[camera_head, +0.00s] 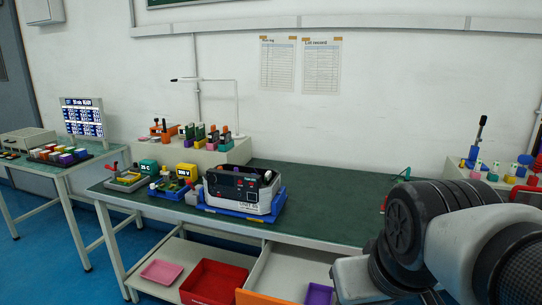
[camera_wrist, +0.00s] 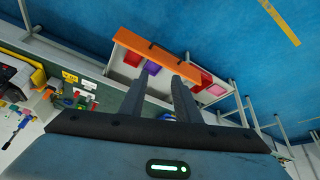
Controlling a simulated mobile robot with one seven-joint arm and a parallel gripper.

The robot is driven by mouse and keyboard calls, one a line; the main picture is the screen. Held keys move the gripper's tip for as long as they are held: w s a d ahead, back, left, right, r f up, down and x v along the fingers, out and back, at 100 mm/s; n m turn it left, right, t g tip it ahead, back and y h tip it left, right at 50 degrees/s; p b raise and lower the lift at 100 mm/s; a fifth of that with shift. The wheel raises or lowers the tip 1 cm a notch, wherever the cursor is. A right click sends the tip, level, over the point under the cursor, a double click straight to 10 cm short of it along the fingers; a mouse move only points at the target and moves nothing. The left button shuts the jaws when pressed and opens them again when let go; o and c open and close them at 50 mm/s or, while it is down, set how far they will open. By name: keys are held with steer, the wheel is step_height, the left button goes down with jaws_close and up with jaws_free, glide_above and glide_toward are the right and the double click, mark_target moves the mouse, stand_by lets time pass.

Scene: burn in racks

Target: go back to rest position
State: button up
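My gripper (camera_wrist: 157,78) shows in the wrist view with its two dark fingers spread apart. Nothing is visible between the fingertips. The fingers point over the green bench top toward an open drawer (camera_wrist: 119,62) with an orange front. In the head view, my arm fills the lower right, in front of the bench's right end; the gripper itself is not visible there.
The green-topped bench (camera_head: 330,196) holds a grey-and-blue device (camera_head: 240,190) left of my arm. Below are a red bin (camera_head: 213,284), a pink tray (camera_head: 161,272) and a purple bin (camera_head: 319,294). The bench's middle right is clear. A second table (camera_head: 40,165) stands left.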

step_height(320, 180, up, 19)
steer(key=s+m+p, duration=0.1)
steer(key=p, duration=1.7)
steer(key=shift+s+f, duration=0.2)
steer(key=shift+s, duration=0.1)
